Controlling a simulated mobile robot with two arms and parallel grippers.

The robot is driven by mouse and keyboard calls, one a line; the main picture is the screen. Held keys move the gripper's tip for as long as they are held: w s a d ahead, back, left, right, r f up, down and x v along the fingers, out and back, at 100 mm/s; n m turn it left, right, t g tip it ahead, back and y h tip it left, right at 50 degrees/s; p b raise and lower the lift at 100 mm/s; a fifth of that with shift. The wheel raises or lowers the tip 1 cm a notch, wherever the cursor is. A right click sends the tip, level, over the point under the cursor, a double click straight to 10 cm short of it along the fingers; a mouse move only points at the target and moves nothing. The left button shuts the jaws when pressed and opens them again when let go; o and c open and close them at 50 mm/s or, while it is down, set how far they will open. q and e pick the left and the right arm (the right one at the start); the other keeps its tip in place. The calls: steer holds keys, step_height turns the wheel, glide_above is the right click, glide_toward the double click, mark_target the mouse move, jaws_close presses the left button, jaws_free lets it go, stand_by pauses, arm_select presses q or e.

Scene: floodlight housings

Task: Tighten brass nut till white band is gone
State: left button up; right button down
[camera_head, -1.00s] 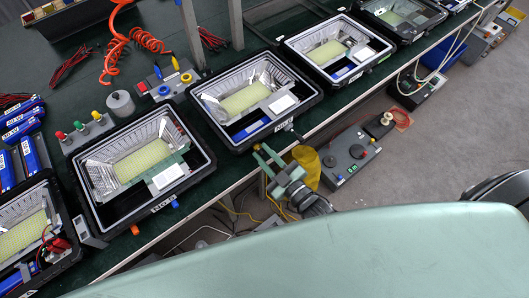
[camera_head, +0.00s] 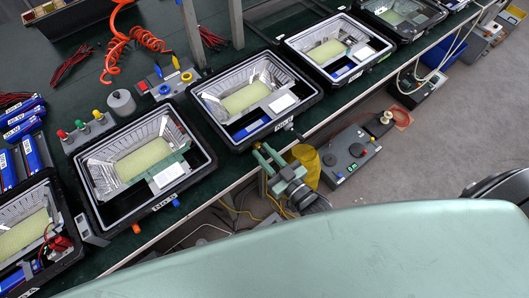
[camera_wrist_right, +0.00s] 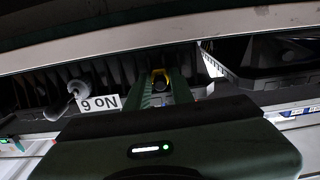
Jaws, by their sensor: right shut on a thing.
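The floodlight housing (camera_head: 255,98) at the table's front edge is a black open frame with a silver reflector and a yellow LED panel. My right gripper (camera_head: 264,152) is at its front wall, below the rim, its green fingers pointing at the housing. In the right wrist view the fingers (camera_wrist_right: 160,84) are closed around a small brass-yellow nut (camera_wrist_right: 160,76) on the dark ribbed housing wall. A white label (camera_wrist_right: 100,103) reading No 6 upside down is left of them. I cannot make out a white band; the fingers cover most of the nut. My left gripper is not in view.
More housings stand in a row, one at left (camera_head: 140,160) and one at right (camera_head: 325,52). A pale rail (camera_wrist_right: 150,45) crosses close beyond the fingers in the wrist view.

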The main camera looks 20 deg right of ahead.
steer(key=shift+s+f, duration=0.1)
steer(key=c, duration=1.2)
jaws_free()
steer(key=b+v, duration=0.1)
steer(key=v, duration=0.6)
steer(key=shift+s+d, duration=0.2)
steer(key=shift+s, duration=0.15)
steer(key=s+d+f+g+h, duration=0.1)
steer(key=s+d+f+g, duration=0.15)
steer(key=f, duration=0.55)
steer(key=s+d+f+m+g+h, duration=0.1)
steer(key=s+f+g+h, duration=0.15)
steer(key=f, duration=0.55)
steer(key=s+d+f+g+h, duration=0.1)
steer(key=s+f+g, duration=0.15)
steer(key=f, duration=0.45)
steer(key=s+d+f+g+h, duration=0.1)
steer(key=s+f+g, duration=0.3)
steer(key=s+f, duration=0.3)
steer(key=s+d+f+g, duration=0.2)
steer(key=s+f+g, duration=0.2)
steer(key=s+f, duration=0.4)
steer(key=s, duration=0.7)
steer(key=shift+s+m+h, duration=0.2)
steer(key=shift+m+h, duration=0.15)
steer(key=shift+m, duration=0.05)
